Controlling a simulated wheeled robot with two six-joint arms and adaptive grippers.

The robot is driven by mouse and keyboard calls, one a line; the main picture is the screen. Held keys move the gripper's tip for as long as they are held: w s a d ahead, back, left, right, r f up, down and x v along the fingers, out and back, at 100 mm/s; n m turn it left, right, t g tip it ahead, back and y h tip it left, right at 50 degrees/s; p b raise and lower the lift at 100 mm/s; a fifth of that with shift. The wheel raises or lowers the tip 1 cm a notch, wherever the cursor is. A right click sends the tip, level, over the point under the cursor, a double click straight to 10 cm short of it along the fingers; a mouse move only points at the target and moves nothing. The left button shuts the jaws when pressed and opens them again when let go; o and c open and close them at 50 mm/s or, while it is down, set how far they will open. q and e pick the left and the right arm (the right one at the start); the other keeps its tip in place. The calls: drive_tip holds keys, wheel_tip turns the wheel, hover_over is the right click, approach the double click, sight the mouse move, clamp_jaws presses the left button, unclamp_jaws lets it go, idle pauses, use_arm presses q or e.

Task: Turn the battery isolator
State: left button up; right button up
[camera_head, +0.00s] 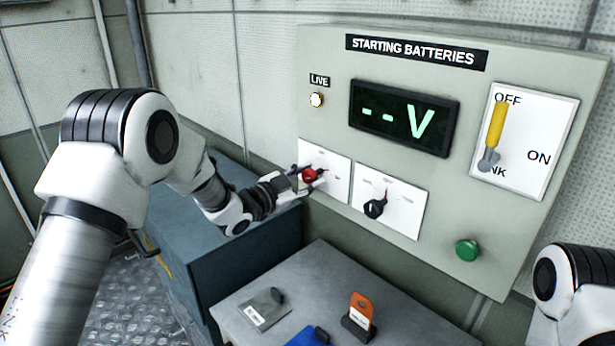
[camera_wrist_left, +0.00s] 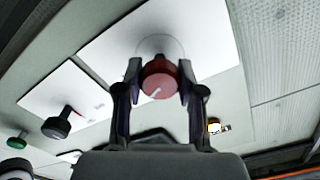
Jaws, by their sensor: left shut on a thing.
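The starting-batteries panel (camera_head: 330,60) is upright on the wall. A red rotary knob (camera_head: 309,175) is on its left white plate, and the knob also shows in the left wrist view (camera_wrist_left: 160,80) with a short pale mark on its face. My left gripper (camera_head: 306,181) is shut on the red knob, one finger on each side. Its fingers also show in the left wrist view (camera_wrist_left: 159,92). A yellow-handled lever (camera_head: 496,125) on the right plate stands up near OFF. The display (camera_head: 405,117) reads "-- V". My right gripper is out of view.
A black knob (camera_head: 375,207) sits on the plate right of the red one, and a green button (camera_head: 467,250) is lower right. A grey bench (camera_head: 400,300) below holds an orange-tagged item (camera_head: 361,312), a blue item (camera_head: 308,337) and a grey plate (camera_head: 265,309).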

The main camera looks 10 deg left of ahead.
use_arm(q)
drive_tip(key=n+p, duration=0.1)
drive_tip(key=n, duration=0.5)
drive_tip(key=shift+r+p, duration=0.2)
drive_tip(key=shift+p, duration=0.1)
drive_tip(key=n+p, duration=0.1)
drive_tip(key=n, duration=0.3)
drive_tip(key=shift+n, duration=0.4)
drive_tip(key=shift+n+p, duration=0.55)
drive_tip(key=shift+n, duration=0.55)
drive_tip(key=o, duration=0.9)
drive_tip(key=shift+o, duration=1.3)
drive_tip(key=shift+w+d+f, duration=0.1)
drive_tip(key=shift+f, duration=0.1)
